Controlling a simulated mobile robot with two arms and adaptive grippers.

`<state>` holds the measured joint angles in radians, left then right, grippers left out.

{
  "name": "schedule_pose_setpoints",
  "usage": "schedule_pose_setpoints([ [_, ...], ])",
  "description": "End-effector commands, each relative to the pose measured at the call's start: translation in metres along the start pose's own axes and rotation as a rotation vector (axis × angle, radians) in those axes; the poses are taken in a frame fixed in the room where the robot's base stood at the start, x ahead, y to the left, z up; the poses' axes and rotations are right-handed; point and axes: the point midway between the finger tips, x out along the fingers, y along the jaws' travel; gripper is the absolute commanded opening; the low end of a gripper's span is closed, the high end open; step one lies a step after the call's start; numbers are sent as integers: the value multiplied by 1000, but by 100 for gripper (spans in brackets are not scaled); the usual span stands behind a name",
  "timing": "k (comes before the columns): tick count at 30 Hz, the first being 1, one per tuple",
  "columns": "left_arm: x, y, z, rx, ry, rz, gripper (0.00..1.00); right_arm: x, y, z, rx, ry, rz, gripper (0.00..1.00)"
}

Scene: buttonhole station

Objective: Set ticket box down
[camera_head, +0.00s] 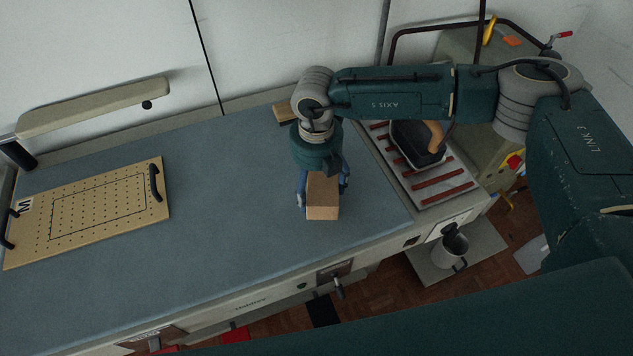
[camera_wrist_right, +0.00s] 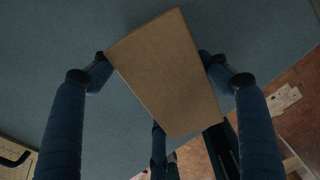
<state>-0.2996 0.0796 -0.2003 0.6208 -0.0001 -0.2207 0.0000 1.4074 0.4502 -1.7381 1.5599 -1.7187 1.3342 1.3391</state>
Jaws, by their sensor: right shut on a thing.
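The ticket box (camera_head: 322,196) is a small tan cardboard box over the right part of the blue-grey table (camera_head: 230,235). My right gripper (camera_head: 322,188) comes down from above and is shut on it, with a finger on either side. In the right wrist view the box (camera_wrist_right: 170,75) fills the middle, slightly tilted, between the two fingertips of my right gripper (camera_wrist_right: 158,75). The table surface shows behind it. I cannot tell whether the box's underside touches the table. My left gripper is not in view.
A perforated tan board (camera_head: 100,212) with black handles lies at the left of the table. A small wooden block (camera_head: 285,112) lies at the back, behind my right wrist. A slatted rest with a dark iron (camera_head: 418,142) stands at the right end. The table's middle is clear.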

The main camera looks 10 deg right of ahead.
Motion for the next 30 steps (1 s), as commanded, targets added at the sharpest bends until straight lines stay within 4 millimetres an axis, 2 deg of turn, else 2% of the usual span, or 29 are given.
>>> schedule_pose_setpoints([
  [10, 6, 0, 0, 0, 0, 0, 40, 5, 0, 1, 1, -2, 1, 45],
  [11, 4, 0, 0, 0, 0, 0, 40, 3, 0, 1, 1, -1, 1, 82],
  [13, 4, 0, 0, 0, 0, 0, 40, 3, 0, 1, 1, -1, 0, 95],
  [22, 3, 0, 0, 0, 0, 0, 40, 2, 0, 1, 1, -1, 0, 95],
  [25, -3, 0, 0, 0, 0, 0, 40, -4, 0, 1, 1, -2, 0, 95],
  [26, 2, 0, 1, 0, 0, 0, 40, -4, 0, 1, 1, -3, 2, 95],
  [30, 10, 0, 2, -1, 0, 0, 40, -27, 0, 2, 1, -6, 3, 95],
])
